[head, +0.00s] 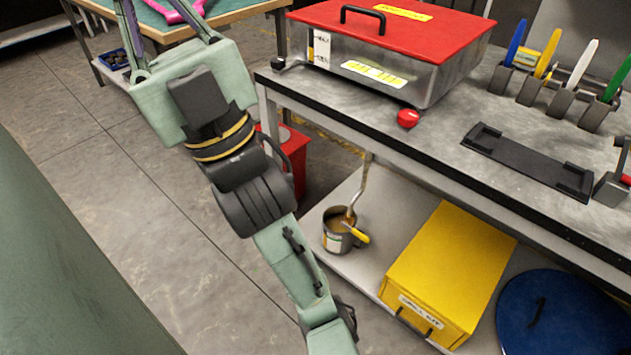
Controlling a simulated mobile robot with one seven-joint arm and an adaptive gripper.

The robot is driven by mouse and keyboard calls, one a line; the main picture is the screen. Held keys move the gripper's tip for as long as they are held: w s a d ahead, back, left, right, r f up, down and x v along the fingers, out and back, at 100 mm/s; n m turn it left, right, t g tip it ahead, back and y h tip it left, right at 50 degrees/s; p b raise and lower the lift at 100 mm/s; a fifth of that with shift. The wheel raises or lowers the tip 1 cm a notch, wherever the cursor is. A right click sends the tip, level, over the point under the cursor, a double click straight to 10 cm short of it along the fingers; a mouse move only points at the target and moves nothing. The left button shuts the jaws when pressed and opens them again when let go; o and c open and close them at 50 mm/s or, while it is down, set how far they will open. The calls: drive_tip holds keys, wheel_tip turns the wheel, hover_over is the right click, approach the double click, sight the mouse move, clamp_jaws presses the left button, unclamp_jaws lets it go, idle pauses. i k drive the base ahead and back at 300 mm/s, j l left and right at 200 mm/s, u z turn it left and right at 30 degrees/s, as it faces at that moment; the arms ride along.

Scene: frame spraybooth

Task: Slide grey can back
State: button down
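The grey can (340,236) is a small metal pot with a pale label. It stands upright near the left end of the low shelf (372,200), left of the yellow box. A stirrer or brush stands in it, and a short yellow handle juts from its right side. My gripper (160,24) is at the upper left, over the floor and apart from the can. Its two fingers are spread and point up in the picture. Their tips are cut off by the top edge. I see nothing held between the visible parts of the fingers.
A yellow drawer box (455,262) and a blue round lid (560,312) occupy the shelf's right side. The worktop (450,130) overhangs the shelf and carries a red-lidded case (390,50). A red bin (290,160) stands behind the shelf's left end. Open floor lies left.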

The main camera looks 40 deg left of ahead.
sight(337, 239)
drive_tip(key=k+j, duration=0.1)
drive_tip(key=j, duration=0.3)
drive_tip(key=k+j, duration=0.15)
drive_tip(key=j, duration=0.25)
drive_tip(key=k+j, duration=0.1)
drive_tip(key=j, duration=0.75)
drive_tip(key=i+j+z, duration=0.1)
drive_tip(key=j, duration=0.4)
drive_tip(key=i, duration=1.1)
